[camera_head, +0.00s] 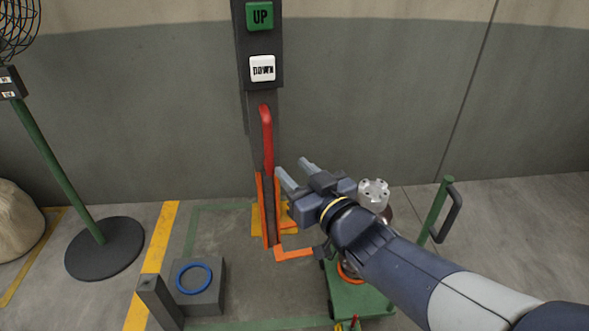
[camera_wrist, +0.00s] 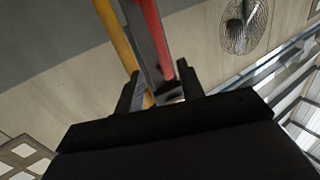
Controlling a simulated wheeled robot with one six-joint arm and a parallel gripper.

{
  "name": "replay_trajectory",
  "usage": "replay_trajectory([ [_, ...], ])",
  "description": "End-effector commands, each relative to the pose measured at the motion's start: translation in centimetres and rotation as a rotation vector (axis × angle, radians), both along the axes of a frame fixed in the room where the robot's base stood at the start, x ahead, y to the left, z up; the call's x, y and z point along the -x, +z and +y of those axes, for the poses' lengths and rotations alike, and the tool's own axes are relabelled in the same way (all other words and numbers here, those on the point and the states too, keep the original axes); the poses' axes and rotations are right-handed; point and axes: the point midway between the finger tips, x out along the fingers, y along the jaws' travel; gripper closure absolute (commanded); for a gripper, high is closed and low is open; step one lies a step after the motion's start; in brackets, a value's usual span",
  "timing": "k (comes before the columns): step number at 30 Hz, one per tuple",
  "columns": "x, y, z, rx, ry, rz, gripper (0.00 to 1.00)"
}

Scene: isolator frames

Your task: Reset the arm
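My gripper (camera_head: 293,168) reaches in from the lower right in the head view. Its two fingers are apart with nothing held, just right of the red bar handle (camera_head: 267,140) on the dark upright post (camera_head: 251,97). They look apart from the handle. In the wrist view my open gripper (camera_wrist: 158,90) shows both fingers. The red bar (camera_wrist: 154,35) and a yellow bar (camera_wrist: 120,38) appear beyond them. My forearm covers the lower right of the head view.
The post carries a green UP button (camera_head: 260,16) and a white DOWN button (camera_head: 262,68). An orange frame (camera_head: 265,215) stands at its foot. A green cart (camera_head: 360,300) is partly under my arm. A grey block with a blue ring (camera_head: 194,278) and a fan stand (camera_head: 104,248) are left.

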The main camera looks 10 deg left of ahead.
Motion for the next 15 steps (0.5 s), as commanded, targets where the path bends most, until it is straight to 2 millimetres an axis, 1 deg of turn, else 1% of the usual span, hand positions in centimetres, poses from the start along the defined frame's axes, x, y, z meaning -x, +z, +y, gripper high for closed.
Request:
replay_trajectory([
  [5, -0.2, 0.0, 0.2, 0.000, 0.001, 0.000, 0.63],
  [8, -0.7, 0.0, 0.7, -0.001, 0.002, -0.001, 0.63],
  [11, -1.6, -0.1, 1.5, -0.001, 0.002, 0.001, 0.63],
  [15, -3.3, -0.1, 3.1, 0.001, 0.002, 0.001, 0.63],
])
